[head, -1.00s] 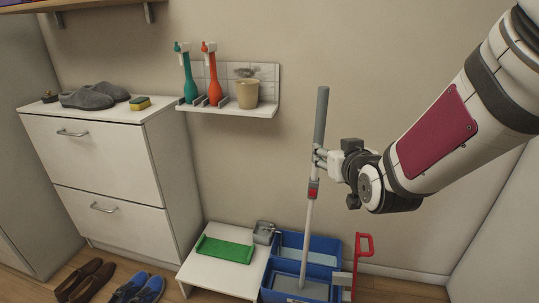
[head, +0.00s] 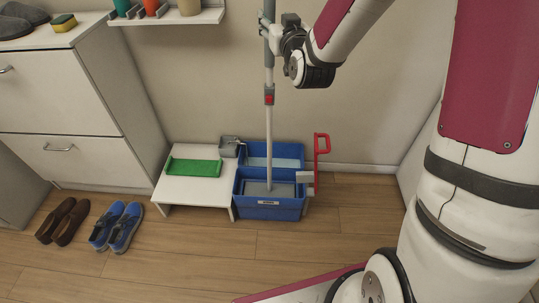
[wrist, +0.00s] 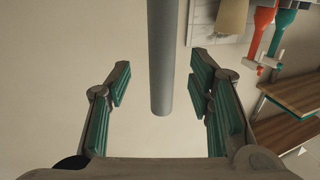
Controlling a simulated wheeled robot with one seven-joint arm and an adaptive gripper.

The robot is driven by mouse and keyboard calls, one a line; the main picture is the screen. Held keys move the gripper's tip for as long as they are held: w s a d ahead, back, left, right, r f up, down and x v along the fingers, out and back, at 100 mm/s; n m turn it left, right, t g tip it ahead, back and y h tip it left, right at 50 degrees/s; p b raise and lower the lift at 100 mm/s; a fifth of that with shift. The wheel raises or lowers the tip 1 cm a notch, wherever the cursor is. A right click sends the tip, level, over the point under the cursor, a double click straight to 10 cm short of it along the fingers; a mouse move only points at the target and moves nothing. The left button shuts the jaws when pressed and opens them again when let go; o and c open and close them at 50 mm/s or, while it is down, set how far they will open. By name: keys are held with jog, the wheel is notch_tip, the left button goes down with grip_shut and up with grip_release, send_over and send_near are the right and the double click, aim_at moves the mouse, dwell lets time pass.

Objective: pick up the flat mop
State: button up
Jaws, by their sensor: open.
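The flat mop (head: 269,122) stands nearly upright, with a long pale pole, a red clip and a grey upper grip. Its lower end is in the blue bucket (head: 270,209); the mop head there is partly hidden by the bucket walls. My gripper (head: 268,28) is at the grey grip, above the red clip. In the wrist view my gripper (wrist: 160,98) is open, with green-padded fingers left and right of the grey handle (wrist: 161,60). Clear gaps show on both sides, and neither finger touches it. The handle's end shows in that view.
A low white stand (head: 190,190) with a green tray (head: 193,167) is left of the bucket. A red handle (head: 322,144) rises at the bucket's right. A white cabinet (head: 75,100) and shoes (head: 120,227) are further left. Bare floor lies in front.

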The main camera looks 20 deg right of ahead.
aim_at(271, 13)
jog(key=shift+w+a+r, duration=0.1)
jog(key=shift+w+r, duration=0.05)
jog(key=shift+w, duration=2.6)
grip_shut()
jog(key=shift+r, duration=0.15)
